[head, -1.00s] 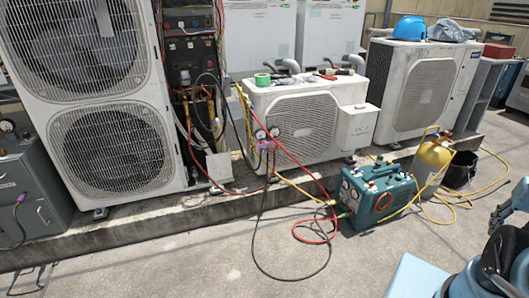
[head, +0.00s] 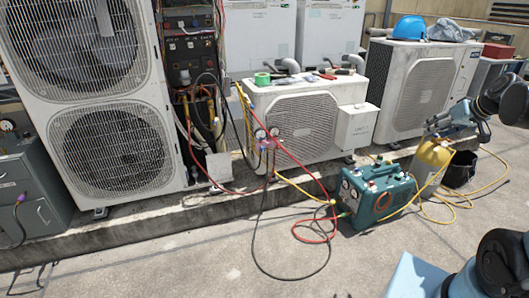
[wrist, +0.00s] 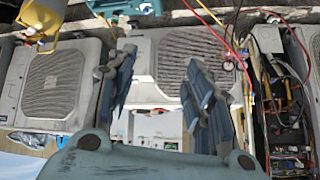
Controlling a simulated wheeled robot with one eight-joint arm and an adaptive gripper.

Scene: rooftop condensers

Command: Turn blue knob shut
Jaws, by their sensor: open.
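The gauge manifold (head: 267,143) hangs on its hoses at the left front of the middle condenser (head: 303,125), with two round gauges and a reddish-pink body. The blue knob is too small to make out surely there. In the wrist view, which looks upside down, gauges (wrist: 228,65) show to the right of my fingers. My gripper (head: 436,126) is at the right in the head view, in front of the right condenser and above the yellow cylinder, well apart from the manifold. In the wrist view my gripper (wrist: 160,58) is open, with nothing between its fingers.
A teal recovery machine (head: 376,192) stands on the floor, with a yellow cylinder (head: 430,163) and black bucket (head: 461,170) to its right. Red, yellow and black hoses (head: 257,235) loop across the floor. A concrete ledge (head: 150,217) runs under the condensers. The front floor is mostly clear.

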